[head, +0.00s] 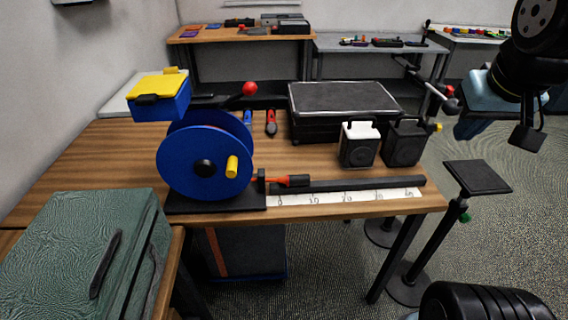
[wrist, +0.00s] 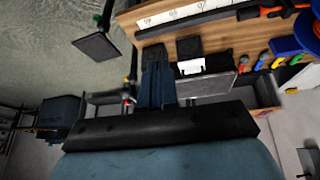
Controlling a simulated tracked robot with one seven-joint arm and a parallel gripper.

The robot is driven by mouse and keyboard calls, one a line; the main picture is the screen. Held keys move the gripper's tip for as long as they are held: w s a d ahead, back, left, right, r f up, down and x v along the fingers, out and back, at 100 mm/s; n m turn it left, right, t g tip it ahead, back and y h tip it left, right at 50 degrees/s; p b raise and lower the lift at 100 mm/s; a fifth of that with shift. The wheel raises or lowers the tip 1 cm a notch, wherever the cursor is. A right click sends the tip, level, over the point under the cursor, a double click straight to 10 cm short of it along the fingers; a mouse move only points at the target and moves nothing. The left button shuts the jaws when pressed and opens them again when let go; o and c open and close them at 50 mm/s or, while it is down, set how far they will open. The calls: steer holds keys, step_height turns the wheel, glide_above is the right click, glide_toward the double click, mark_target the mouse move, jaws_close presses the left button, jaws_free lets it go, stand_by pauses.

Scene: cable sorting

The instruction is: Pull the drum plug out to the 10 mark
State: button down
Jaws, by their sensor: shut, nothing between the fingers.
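The blue cable drum (head: 190,165) with a yellow handle stands on the left of the table. The black drum plug (head: 297,181) lies just right of it, with a short orange-red cable leading back to the drum. The white scale strip (head: 345,197) runs along the front edge. The plug sits beside the strip between the 0 and 10 marks, nearer 0. In the wrist view the plug (wrist: 249,13) and drum (wrist: 306,32) show at the upper right. My gripper (wrist: 157,66) is shut and empty, well apart from the plug; in the head view my arm is at the upper right.
A black rail (head: 360,185) lies behind the strip. A black case (head: 343,97), two speaker-like boxes (head: 402,143) and hand tools stand at the back. A black stand (head: 477,177) is right of the table. A green box (head: 75,235) is at front left.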

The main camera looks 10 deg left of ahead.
steer(key=w+a+f+n+g, duration=0.1)
steer(key=w+a+f+n, duration=0.4)
steer(key=w, duration=0.3)
steer(key=n+g+y, duration=0.4)
steer(key=n+g, duration=0.1)
steer(key=n, duration=0.9)
glide_above(298, 180)
steer(key=a, duration=0.2)
step_height(298, 180, down, 15)
steer(key=shift+w+a+f, duration=0.2)
steer(key=shift+w+f, duration=0.15)
steer(key=shift+f, duration=0.15)
steer(key=shift+x, duration=4.55)
